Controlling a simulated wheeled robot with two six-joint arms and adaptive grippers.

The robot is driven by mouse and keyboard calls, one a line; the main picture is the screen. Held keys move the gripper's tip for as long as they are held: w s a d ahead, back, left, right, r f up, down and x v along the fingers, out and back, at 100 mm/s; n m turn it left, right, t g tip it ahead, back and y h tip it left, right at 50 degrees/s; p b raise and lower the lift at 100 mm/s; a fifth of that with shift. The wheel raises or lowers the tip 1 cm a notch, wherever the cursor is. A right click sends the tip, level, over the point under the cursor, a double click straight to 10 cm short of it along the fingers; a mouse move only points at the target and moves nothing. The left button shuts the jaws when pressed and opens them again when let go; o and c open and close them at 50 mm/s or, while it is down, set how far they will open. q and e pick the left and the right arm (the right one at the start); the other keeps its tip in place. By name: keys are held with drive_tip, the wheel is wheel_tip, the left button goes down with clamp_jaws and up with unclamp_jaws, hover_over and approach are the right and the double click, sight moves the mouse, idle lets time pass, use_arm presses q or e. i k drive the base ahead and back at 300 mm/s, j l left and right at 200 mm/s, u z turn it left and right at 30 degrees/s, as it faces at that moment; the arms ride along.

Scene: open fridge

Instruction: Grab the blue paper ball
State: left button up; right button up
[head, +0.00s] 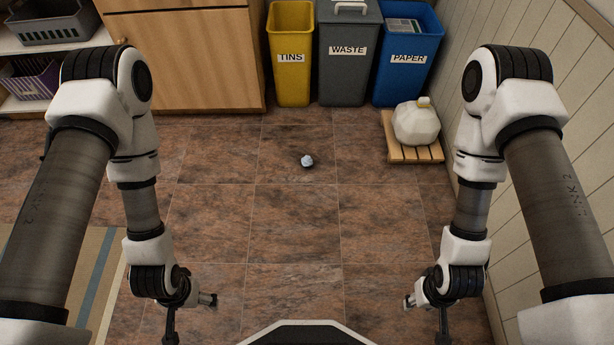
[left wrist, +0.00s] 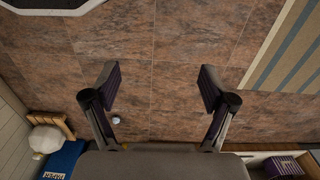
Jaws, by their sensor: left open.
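A small pale blue paper ball (head: 307,160) lies on the tiled floor in the middle of the head view, apart from both grippers. In the left wrist view the ball (left wrist: 116,119) shows beside the left-hand finger, farther off on the floor. My left gripper (head: 192,320) is open and empty at the lower left of the head view; its spread fingers (left wrist: 158,80) show in the left wrist view. My right gripper (head: 426,320) is at the lower right with its fingers spread and nothing seen between them.
A yellow tins bin (head: 292,75), grey waste bin (head: 347,75) and blue paper bin (head: 405,80) stand at the back. A wooden cabinet (head: 185,60) stands back left. Floor around the ball is clear.

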sight(306, 160)
drive_tip(key=i+j+z, duration=0.4)
drive_tip(key=i, duration=0.15)
drive_tip(key=i+j+z, duration=0.35)
drive_tip(key=i+j, duration=0.15)
drive_tip(key=i+j+z, duration=0.4)
drive_tip(key=j, duration=0.3)
